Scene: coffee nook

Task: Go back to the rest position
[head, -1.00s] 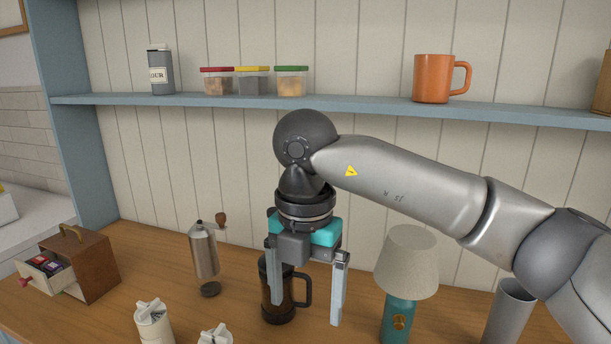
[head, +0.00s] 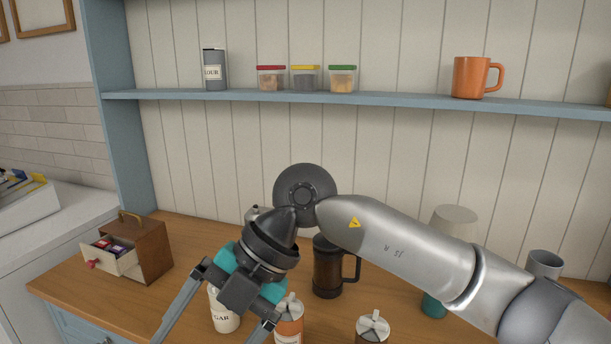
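My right gripper (head: 207,335) hangs in the lower middle of the head view, its arm coming in from the right. Its two fingers are spread wide and point down and to the left. I see nothing held between them, though the fingertips run to the picture's lower edge. The gripper is over the counter's front part, in front of several lidded canisters. My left gripper is not in view. A dark press-like pot (head: 327,270) with a handle stands upright on the counter, apart from the gripper and partly behind my arm.
On the wooden counter (head: 190,229) stand a box with an open drawer (head: 126,262), a sugar canister (head: 225,318), other canisters (head: 373,328), a lamp (head: 453,222) partly hidden by my arm, and a metal cup (head: 544,264). A shelf above holds an orange mug (head: 471,77).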

